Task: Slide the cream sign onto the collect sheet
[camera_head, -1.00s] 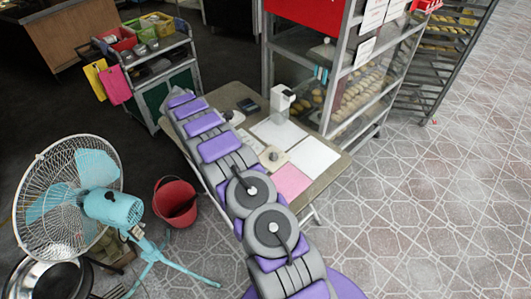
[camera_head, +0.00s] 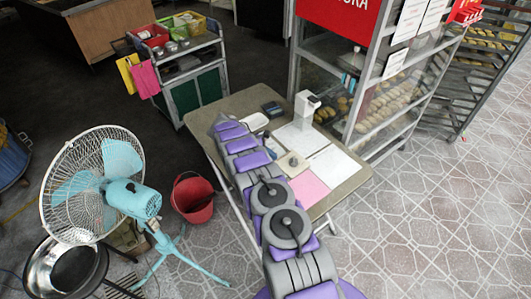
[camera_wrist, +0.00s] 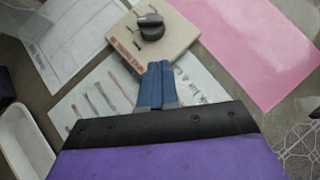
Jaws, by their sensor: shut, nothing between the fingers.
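The cream sign (camera_wrist: 152,38) is a flat square block with a black knob and small red print along one edge. It lies on the table, partly over a sheet with drawn strokes (camera_wrist: 92,98); it also shows in the head view (camera_head: 291,165). My gripper (camera_wrist: 157,84) is shut and empty, its blue fingertips at the sign's near edge; I cannot tell whether they touch. A pink sheet (camera_wrist: 255,45) lies to the right and a white printed sheet (camera_wrist: 70,40) to the left. The collect sheet's label is not readable.
The table (camera_head: 345,187) also holds a white dispenser (camera_head: 305,107), another white sheet (camera_head: 333,166) and a white tray (camera_wrist: 25,140). A rack (camera_head: 375,120) stands close behind. A fan (camera_head: 125,200) and red bucket (camera_head: 192,199) stand left of the table.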

